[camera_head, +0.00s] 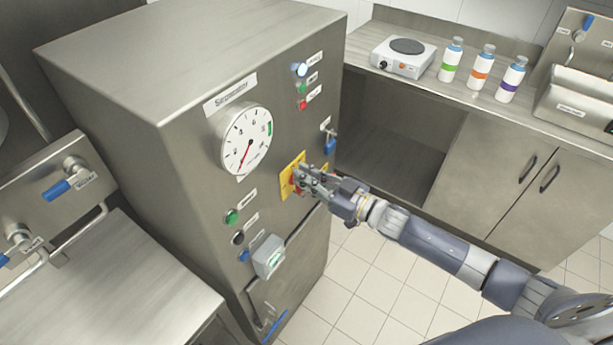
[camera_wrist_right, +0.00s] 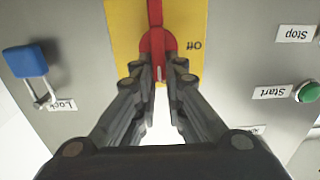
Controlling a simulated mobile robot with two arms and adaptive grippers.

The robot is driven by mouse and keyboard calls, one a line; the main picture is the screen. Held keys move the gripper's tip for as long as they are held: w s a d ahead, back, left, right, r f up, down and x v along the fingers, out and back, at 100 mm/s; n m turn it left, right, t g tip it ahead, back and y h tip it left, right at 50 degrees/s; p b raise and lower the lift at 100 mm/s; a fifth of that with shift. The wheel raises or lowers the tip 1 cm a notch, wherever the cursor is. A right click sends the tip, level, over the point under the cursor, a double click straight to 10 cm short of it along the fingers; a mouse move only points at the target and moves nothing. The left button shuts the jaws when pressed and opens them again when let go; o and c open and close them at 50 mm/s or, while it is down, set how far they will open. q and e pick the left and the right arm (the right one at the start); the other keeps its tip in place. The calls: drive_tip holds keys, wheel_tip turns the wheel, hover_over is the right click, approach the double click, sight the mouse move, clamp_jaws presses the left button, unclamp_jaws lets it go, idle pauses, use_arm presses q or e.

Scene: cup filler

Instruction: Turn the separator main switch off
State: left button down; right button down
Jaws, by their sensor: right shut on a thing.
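The separator (camera_head: 150,170) is a large steel cabinet with a yellow switch plate (camera_head: 286,185) on its front. The red main switch knob sits on this plate and is mostly covered by my gripper in the head view. In the right wrist view the red knob (camera_wrist_right: 155,18) stands upright in the picture on the yellow plate (camera_wrist_right: 122,35), with a white mark at its lower end. An upside-down "Off" label (camera_wrist_right: 194,46) is right of it. My right gripper (camera_wrist_right: 161,72) is shut on the knob, fingers either side. My left gripper is not in view.
A blue padlock (camera_wrist_right: 25,60) hangs beside the plate, and a green start button (camera_wrist_right: 307,92) is on the other side. A round gauge (camera_head: 246,140) is above left of the plate. A grey-green box (camera_head: 268,257) juts out below. The tiled floor (camera_head: 370,290) is clear.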

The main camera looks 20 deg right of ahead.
drive_tip(key=shift+n, duration=0.4)
drive_tip(key=n, duration=0.2)
drive_tip(key=b, duration=0.1)
drive_tip(key=shift+s+a+f+n, duration=0.2)
drive_tip(key=shift+s+a+n, duration=0.1)
drive_tip(key=shift+n, duration=0.1)
drive_tip(key=n, duration=0.1)
drive_tip(key=n+b, duration=0.1)
drive_tip(key=n, duration=0.2)
drive_tip(key=shift+s+a+f+n, duration=0.2)
drive_tip(key=shift+a+f+n, duration=0.05)
drive_tip(key=shift+a+n, duration=0.1)
drive_tip(key=n+b, duration=0.1)
drive_tip(key=n, duration=0.1)
drive_tip(key=n+b, duration=0.1)
drive_tip(key=n, duration=0.1)
drive_tip(key=shift+s+a+f+b, duration=0.2)
drive_tip(key=shift+f+b, duration=0.1)
drive_tip(key=shift+f, duration=0.1)
drive_tip(key=n+b, duration=0.1)
drive_tip(key=n, duration=0.1)
drive_tip(key=f+n+b, duration=0.1)
drive_tip(key=n, duration=0.2)
drive_tip(key=shift+a+n+b, duration=0.1)
drive_tip(key=shift+n+b, duration=0.2)
drive_tip(key=shift+n, duration=0.05)
drive_tip(key=c, duration=1.7)
unclamp_jaws()
drive_tip(key=shift+o, duration=0.2)
